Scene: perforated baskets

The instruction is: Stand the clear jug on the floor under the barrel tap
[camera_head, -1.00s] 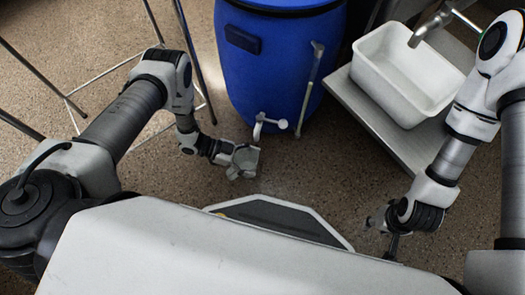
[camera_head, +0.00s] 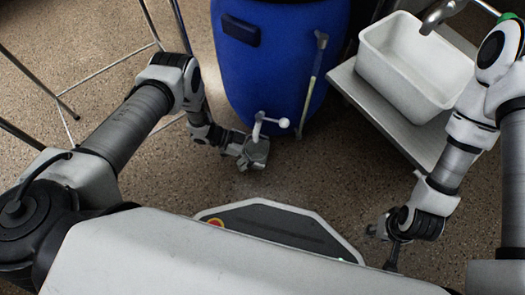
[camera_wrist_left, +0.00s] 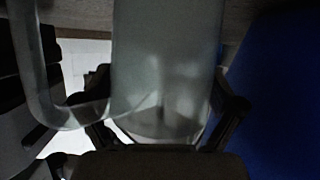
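The clear jug (camera_wrist_left: 165,60) fills the middle of the left wrist view, with its curved handle (camera_wrist_left: 45,85) on the left. My left gripper (camera_head: 245,158) has a finger on each side of the jug and holds it. In the head view the jug (camera_head: 257,152) is small and greyish, at or just below the white barrel tap (camera_head: 272,122). Whether its base touches the floor cannot be told. The blue barrel (camera_head: 265,70) also shows at the right of the wrist view (camera_wrist_left: 282,90). My right gripper (camera_head: 392,255) is low at the right, away from the jug, its fingers unclear.
A white basin (camera_head: 372,62) sits on a low metal bench (camera_head: 350,93) right of the barrel. Thin metal legs (camera_head: 155,25) stand at the left. Speckled floor (camera_head: 310,175) is bare in front of the barrel.

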